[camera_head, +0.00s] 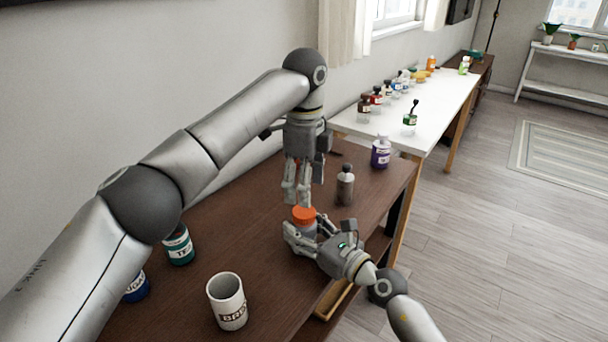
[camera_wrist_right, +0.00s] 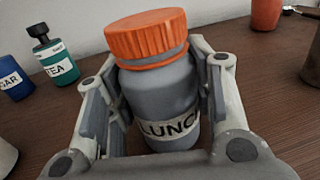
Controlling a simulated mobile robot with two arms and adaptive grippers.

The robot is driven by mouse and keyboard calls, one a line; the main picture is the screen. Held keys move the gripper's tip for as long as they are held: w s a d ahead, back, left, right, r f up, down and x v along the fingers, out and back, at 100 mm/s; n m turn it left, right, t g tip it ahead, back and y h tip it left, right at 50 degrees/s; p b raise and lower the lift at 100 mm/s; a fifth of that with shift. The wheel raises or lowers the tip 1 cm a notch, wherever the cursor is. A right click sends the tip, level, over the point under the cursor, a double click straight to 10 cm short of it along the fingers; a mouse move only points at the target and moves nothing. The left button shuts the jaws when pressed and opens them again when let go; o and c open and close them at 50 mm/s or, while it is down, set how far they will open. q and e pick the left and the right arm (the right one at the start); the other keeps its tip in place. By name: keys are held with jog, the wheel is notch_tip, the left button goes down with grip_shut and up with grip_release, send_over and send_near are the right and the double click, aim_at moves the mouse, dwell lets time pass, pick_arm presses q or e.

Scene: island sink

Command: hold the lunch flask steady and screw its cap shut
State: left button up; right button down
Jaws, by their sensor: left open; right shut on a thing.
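The lunch flask (camera_wrist_right: 165,95) is grey with a "LUNCH" label and stands upright on the dark wooden table (camera_head: 262,290). Its orange cap (camera_wrist_right: 147,36) sits on top, with an orange ring just below it. In the head view the cap (camera_head: 304,214) shows between my two grippers. My right gripper (camera_head: 303,238) is shut on the flask's body, one finger on each side. My left gripper (camera_head: 296,196) points down just above the cap, open. Whether its fingertips touch the cap I cannot tell. The flask's lower body is hidden behind my right gripper in the head view.
A dark grey bottle (camera_head: 345,186) and a purple jar (camera_head: 380,152) stand beyond the flask. A white mug (camera_head: 227,302), a teal tea jar (camera_head: 179,246) and a blue sugar jar (camera_head: 138,288) stand nearer. Several bottles line the white table (camera_head: 437,104) behind.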

pick_arm(q)
jog(key=n, duration=0.5)
jog(key=shift+r, duration=0.15)
jog(key=n, duration=0.5)
jog(key=shift+r, duration=0.15)
jog(key=n, duration=0.5)
jog(key=shift+r, duration=0.15)
jog(key=n, duration=0.3)
jog(key=shift+n, duration=0.3)
jog(key=n, duration=0.5)
jog(key=shift+r, duration=0.2)
jog(key=n, duration=0.5)
jog(key=shift+r, duration=0.15)
jog(key=n, duration=0.5)
jog(key=shift+s+r, duration=0.1)
jog(key=n, duration=0.3)
jog(key=shift+r+n, duration=0.1)
jog(key=shift+n, duration=0.3)
jog(key=shift+a, duration=0.1)
